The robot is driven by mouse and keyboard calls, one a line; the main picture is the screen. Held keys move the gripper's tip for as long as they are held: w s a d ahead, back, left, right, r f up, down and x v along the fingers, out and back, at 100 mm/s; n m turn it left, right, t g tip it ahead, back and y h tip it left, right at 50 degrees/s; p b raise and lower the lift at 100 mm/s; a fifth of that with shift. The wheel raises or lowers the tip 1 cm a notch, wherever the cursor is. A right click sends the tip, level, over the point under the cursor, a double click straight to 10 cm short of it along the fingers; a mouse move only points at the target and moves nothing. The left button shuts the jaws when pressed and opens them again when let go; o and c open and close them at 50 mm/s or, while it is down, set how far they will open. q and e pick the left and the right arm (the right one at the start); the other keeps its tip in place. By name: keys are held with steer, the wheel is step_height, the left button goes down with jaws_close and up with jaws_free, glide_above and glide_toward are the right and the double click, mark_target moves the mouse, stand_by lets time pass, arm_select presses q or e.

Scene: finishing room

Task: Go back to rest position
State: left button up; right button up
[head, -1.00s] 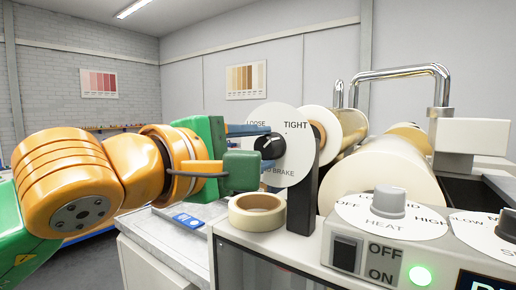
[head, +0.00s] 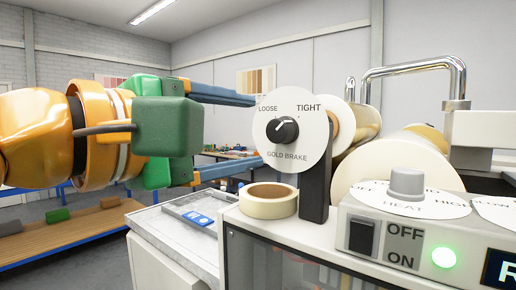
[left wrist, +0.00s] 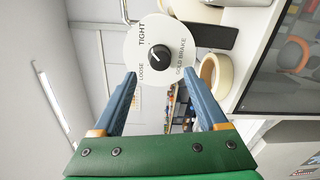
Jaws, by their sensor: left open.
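My left gripper (head: 228,138) comes in from the left in the head view, with its two blue fingers spread wide and nothing between them. Its fingertips stop short of the white gold brake dial (head: 293,138), left of it. The black knob (head: 283,130) of the dial is free, and its white line points to the upper right. In the left wrist view the open fingers (left wrist: 171,100) show with the dial (left wrist: 160,50) and its knob (left wrist: 159,54) beyond them. My right gripper shows in neither view.
A tape roll (head: 269,200) lies on the machine just below the dial. The heat knob (head: 407,184), the OFF/ON switch (head: 362,236) and a lit green lamp (head: 444,257) are at the right. A chrome bar (head: 415,68) stands behind.

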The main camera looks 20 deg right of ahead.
arm_select(q)
steer(key=shift+s+a, duration=0.25)
steer(key=shift+a, duration=0.1)
steer(key=shift+d, duration=0.1)
